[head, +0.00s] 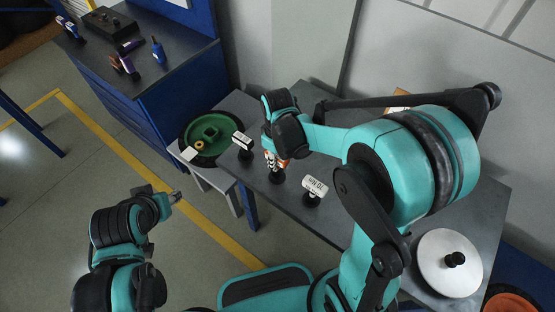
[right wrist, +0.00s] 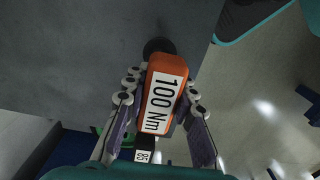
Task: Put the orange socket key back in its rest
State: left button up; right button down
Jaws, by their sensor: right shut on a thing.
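The orange socket key (right wrist: 163,95) with a white "100 Nm" label is between the fingers of my right gripper (right wrist: 160,122) in the right wrist view. The gripper is shut on it. In the head view the orange key (head: 282,162) shows only partly below my right gripper (head: 274,155), over a black round rest (head: 277,177) on the grey table. A dark round part (right wrist: 158,46) shows just past the key's end in the wrist view. I cannot tell whether the key touches the rest. My left gripper (head: 176,197) is low over the floor, its fingers too small to judge.
A white-labelled key (head: 315,187) stands to the right on the grey table (head: 270,205), and another labelled key (head: 242,141) to the left. A green tray (head: 207,135) is farther left. A white disc with a black knob (head: 449,263) lies at right. A blue workbench (head: 185,85) stands behind.

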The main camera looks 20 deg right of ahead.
jog(key=shift+f+b, duration=1.1)
jog(key=shift+f, duration=0.25)
jog(key=c, duration=1.2)
grip_release()
jog(key=shift+o, duration=0.2)
jog(key=shift+r, duration=0.1)
notch_tip(320, 180, up, 12)
jog(key=shift+f, duration=0.1)
jog(key=shift+s+d, duration=0.2)
jog(key=shift+s, duration=0.15)
jog(key=s+d+m+t, duration=0.4)
jog(key=s+m+t, duration=0.3)
jog(key=s, duration=0.2)
jog(key=shift+s+m, duration=0.2)
jog(key=shift+m, duration=0.1)
